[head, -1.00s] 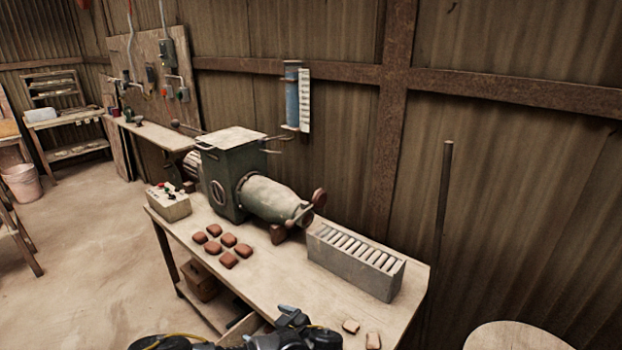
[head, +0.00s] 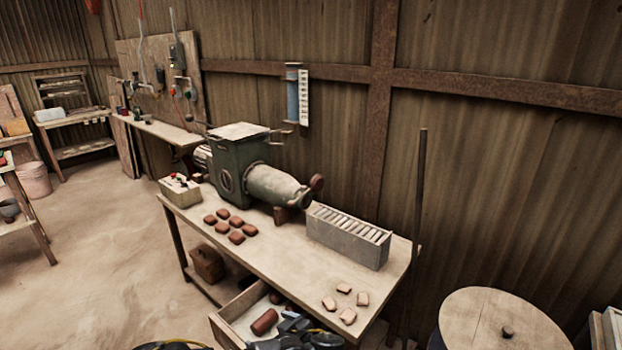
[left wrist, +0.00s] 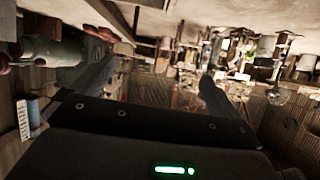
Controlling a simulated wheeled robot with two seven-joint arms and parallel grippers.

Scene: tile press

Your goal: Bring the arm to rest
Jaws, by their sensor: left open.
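My left gripper (head: 300,335) shows as dark parts at the bottom edge of the head view, beside the table's open drawer (head: 222,330). Its fingertips are hard to make out there. In the left wrist view its two dark fingers stand apart with nothing between them (left wrist: 158,72), and the room behind appears upside down. Another dark part of my arm with a yellow cable lies at the bottom left of the head view. My right gripper does not show.
The wooden table (head: 285,262) carries a green press (head: 240,165), a control box (head: 180,190), several red-brown tiles (head: 236,222), a grey slotted box (head: 346,240) and several pale tiles (head: 346,316). A round wooden top (head: 490,325) stands right.

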